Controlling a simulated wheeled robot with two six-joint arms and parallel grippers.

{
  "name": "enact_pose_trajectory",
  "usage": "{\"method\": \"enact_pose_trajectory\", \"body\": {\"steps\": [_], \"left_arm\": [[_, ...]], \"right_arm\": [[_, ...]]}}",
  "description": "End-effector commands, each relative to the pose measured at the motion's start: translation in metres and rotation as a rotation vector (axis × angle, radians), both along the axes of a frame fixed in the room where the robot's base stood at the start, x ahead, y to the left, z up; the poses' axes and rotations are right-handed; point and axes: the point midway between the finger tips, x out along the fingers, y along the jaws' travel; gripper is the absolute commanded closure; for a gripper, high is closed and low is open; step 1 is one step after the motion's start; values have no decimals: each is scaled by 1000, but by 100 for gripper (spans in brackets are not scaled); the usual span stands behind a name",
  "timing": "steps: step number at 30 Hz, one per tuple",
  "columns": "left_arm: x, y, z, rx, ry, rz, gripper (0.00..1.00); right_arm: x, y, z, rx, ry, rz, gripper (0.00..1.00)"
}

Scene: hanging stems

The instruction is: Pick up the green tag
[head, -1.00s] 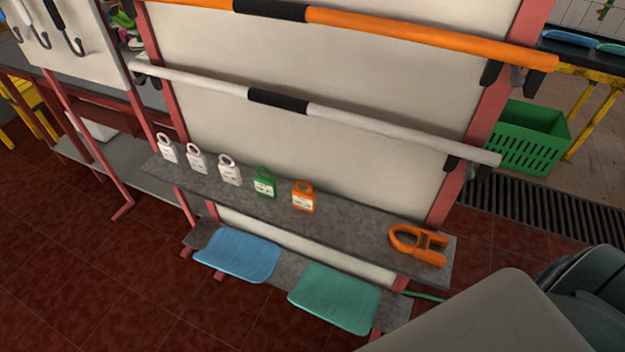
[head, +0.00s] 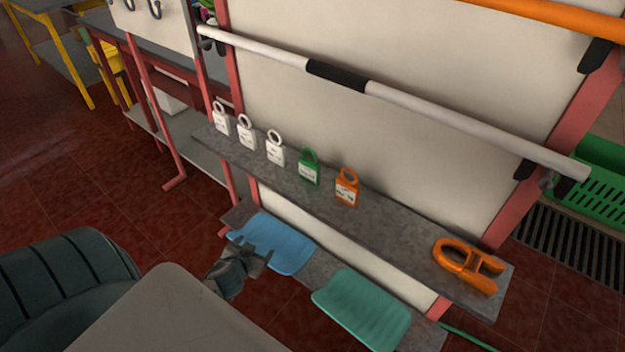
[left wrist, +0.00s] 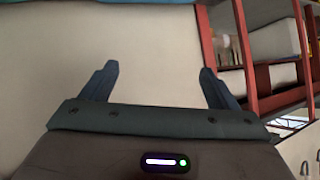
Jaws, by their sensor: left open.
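The green tag (head: 309,170) stands upright on the grey shelf (head: 400,224), between a white tag (head: 275,150) on its left and an orange tag (head: 347,188) on its right. It has a ring at its top and a pale label. My left gripper (head: 262,258) is low in the head view, in front of the blue tray and apart from the green tag. In the left wrist view the left gripper's two fingers (left wrist: 158,88) are spread with nothing between them. No tag shows in the left wrist view. My right gripper is not in view.
Two more white tags (head: 246,133) stand at the shelf's left, and an orange clamp-like piece (head: 468,265) lies at its right. Below are a blue tray (head: 285,243) and a teal tray (head: 362,309). A white bar (head: 440,115) crosses above the shelf. A green crate (head: 603,180) is at the right.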

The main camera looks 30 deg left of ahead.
Motion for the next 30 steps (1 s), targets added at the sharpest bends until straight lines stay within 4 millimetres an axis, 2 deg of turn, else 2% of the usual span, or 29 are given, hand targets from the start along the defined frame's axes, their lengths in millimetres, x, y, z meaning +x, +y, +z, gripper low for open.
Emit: {"method": "enact_pose_trajectory", "body": {"steps": [1, 3, 6, 9, 12, 15, 19, 26, 30], "left_arm": [[12, -5, 27, 5, -71, -12, 18], [23, -14, 67, -1, -159, -19, 18], [31, -30, 119, -17, -273, -34, 18], [35, -45, 167, -40, -385, -64, 18], [42, -57, 205, -72, -494, -129, 18], [49, -66, 227, -104, -564, -205, 18], [55, -76, 244, -142, -616, -300, 18], [65, -84, 254, -178, -638, -362, 18], [80, -85, 255, -180, -639, -360, 18]], "right_arm": [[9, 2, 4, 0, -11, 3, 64], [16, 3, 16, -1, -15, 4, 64], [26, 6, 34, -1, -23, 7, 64], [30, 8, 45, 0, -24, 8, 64], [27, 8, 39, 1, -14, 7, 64], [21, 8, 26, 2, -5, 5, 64], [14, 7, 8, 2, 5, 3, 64], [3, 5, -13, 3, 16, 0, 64], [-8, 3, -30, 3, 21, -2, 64]]}}
